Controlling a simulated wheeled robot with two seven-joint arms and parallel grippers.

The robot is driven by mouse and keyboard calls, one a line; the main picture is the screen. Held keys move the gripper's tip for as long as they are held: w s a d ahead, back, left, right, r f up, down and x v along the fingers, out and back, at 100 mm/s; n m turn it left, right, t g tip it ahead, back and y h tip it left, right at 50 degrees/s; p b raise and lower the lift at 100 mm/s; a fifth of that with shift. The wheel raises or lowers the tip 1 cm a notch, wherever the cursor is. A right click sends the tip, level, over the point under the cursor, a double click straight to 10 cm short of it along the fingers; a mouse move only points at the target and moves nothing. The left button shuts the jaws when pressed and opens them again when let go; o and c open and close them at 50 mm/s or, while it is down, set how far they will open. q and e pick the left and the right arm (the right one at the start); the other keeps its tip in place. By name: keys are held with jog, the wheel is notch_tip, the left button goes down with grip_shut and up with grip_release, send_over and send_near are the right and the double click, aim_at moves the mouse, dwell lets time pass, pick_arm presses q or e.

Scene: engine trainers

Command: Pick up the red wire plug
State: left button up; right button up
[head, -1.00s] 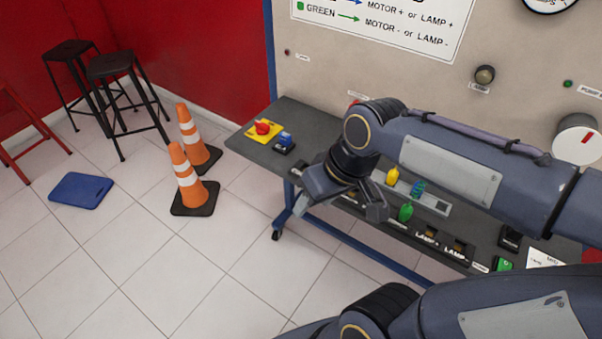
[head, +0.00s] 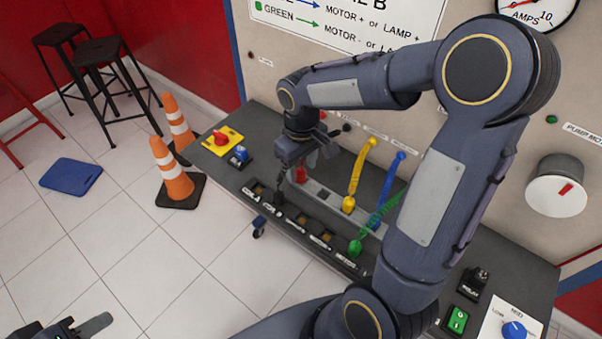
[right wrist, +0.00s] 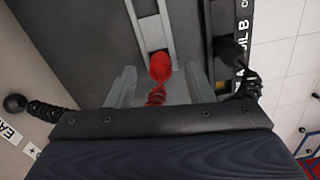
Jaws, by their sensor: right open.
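The red wire plug (right wrist: 160,66) with its coiled red wire lies between the two spread fingers of my right gripper (right wrist: 160,84) in the right wrist view. Gaps show on both sides of the plug, so the fingers are apart from it. In the head view my right gripper (head: 299,158) is low over the bench, and the red plug (head: 301,175) shows just below it, standing on a light strip. My left gripper (head: 82,327) is at the bottom left corner of the head view, over the floor; only part of it shows, and its opening is unclear.
A yellow plug (head: 349,204) and a green plug (head: 356,247) with wires stand to the right on the bench (head: 225,172). A black plug (right wrist: 228,49) is close to the right finger. An upright panel (head: 270,80) rises behind. Cones (head: 172,180) stand left on the floor.

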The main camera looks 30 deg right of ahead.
jog(key=shift+f, duration=0.6)
grip_shut()
jog(key=shift+r, duration=0.1)
